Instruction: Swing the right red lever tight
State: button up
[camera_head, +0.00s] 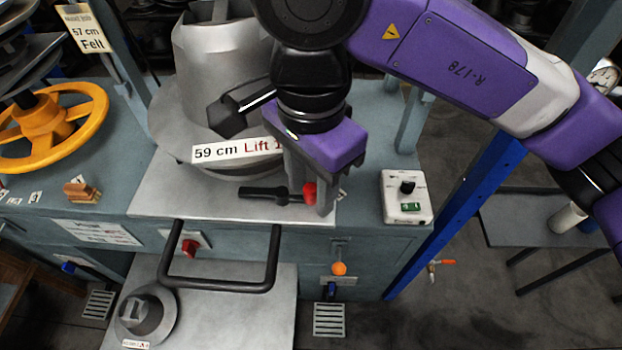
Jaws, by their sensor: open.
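The right red lever (309,193) has a red end at the right of a black bar lying across the press's light metal plate, near its front right corner. My gripper (310,200) points down right at this red end. Its jaws are open, with the red end showing between or just in front of the fingers. I cannot tell whether a finger touches it. The gripper and wrist hide part of the plate and the right side of the metal mould (215,65) behind.
A "59 cm Lift" sign (235,151) stands just left of my gripper. A white control box (406,197) with a black knob sits to the right. A black loop handle (215,284) juts out in front. A yellow handwheel (45,128) is at far left.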

grip_shut()
